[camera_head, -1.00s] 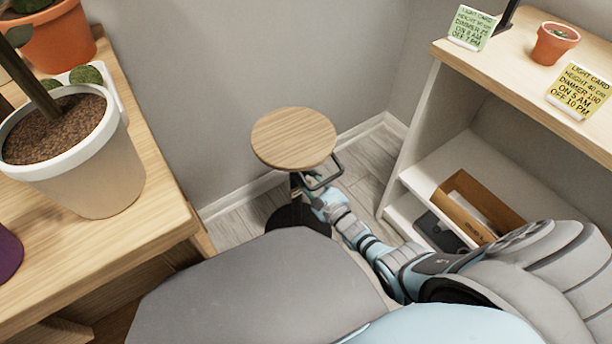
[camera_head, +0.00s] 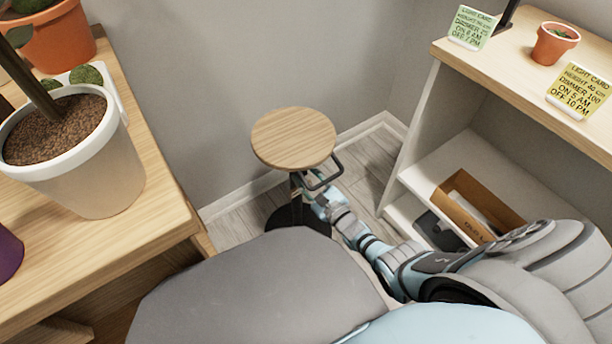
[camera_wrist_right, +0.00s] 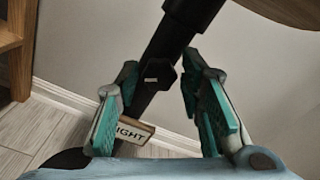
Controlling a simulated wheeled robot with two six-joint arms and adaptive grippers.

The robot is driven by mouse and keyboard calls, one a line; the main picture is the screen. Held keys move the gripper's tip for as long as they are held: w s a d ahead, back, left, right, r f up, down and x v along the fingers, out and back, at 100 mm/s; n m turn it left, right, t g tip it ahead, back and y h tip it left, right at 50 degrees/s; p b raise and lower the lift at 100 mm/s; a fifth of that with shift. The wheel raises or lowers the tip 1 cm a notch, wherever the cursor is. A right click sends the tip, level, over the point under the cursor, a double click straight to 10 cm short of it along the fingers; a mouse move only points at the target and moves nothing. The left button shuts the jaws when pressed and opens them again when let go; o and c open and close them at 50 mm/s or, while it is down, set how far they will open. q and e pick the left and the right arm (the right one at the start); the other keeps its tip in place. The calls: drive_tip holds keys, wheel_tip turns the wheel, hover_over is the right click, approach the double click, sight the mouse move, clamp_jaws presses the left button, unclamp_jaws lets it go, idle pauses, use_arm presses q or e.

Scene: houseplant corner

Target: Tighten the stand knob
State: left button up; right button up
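The stand has a round wooden top (camera_head: 293,138), a dark post and a dark round base (camera_head: 285,216) on the floor. In the right wrist view its dark, faceted knob (camera_wrist_right: 158,76) with a short pale mark sits on the tilted-looking black post (camera_wrist_right: 168,42). My right gripper (camera_wrist_right: 160,105) is open, its teal-padded fingers on either side of the knob with visible gaps. In the head view the right gripper (camera_head: 308,186) is low beside the post, under the top, and partly hidden. A small tag (camera_wrist_right: 134,130) reading "IGHT", its first part covered by a finger, shows between the fingers. My left gripper is out of view.
A wooden table (camera_head: 150,235) with a large white pot (camera_head: 75,160) stands at left. A shelf unit (camera_head: 450,75) with cards and a small terracotta pot (camera_head: 555,43) stands at right. The wall is close behind the stand. A dark bracket (camera_head: 325,178) juts below the stand top.

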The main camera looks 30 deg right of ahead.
drive_tip(key=shift+o, duration=0.2)
drive_tip(key=shift+s, duration=0.1)
drive_tip(key=s+d, duration=0.1)
drive_tip(key=s, duration=1)
drive_tip(key=shift+s+d, duration=0.35)
